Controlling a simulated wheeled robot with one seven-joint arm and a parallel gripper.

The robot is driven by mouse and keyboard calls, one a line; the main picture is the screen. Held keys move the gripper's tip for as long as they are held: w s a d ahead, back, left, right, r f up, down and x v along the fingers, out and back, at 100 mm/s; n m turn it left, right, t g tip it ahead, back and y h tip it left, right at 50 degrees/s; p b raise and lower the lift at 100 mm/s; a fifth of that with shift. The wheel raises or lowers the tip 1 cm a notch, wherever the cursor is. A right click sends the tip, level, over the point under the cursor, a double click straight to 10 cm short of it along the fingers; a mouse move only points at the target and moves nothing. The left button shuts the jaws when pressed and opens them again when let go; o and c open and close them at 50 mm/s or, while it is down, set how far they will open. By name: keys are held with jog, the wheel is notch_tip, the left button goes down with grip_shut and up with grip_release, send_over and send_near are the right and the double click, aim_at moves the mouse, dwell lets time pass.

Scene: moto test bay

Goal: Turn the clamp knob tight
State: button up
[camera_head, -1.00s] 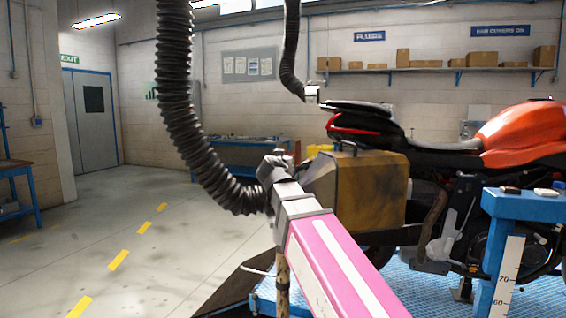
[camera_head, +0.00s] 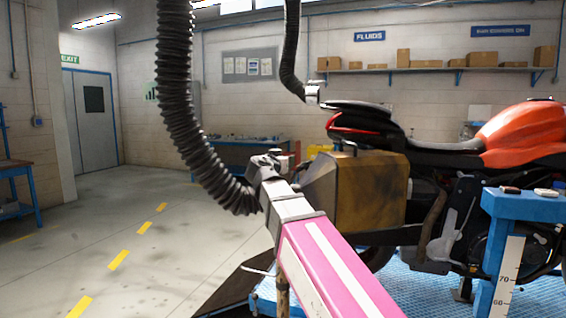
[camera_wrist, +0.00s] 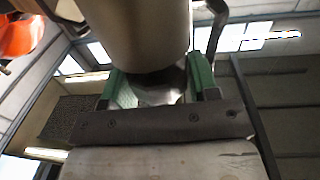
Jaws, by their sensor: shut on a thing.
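My gripper (camera_wrist: 161,88) shows in the wrist view with a green-padded finger on each side. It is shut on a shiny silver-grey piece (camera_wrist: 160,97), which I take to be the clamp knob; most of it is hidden. A wide pale cylinder (camera_wrist: 135,30) lies right above the fingers and covers the upper middle of the view. In the head view my gripper (camera_head: 265,163) is small at the far end of my pink and white arm, by the hose's lower end. The knob cannot be made out there.
A ribbed black hose (camera_head: 178,100) hangs from above to my arm's end. A brown case (camera_head: 355,190) on the red motorcycle (camera_head: 525,135) stands close to the right. A blue stand (camera_head: 520,205) is at the right. The floor at left is clear.

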jog(key=o, duration=0.9)
jog(key=shift+s, duration=0.15)
jog(key=v, duration=1)
jog(key=shift+s+a, duration=0.15)
jog(key=shift+s, duration=0.2)
jog(key=shift+s, duration=0.1)
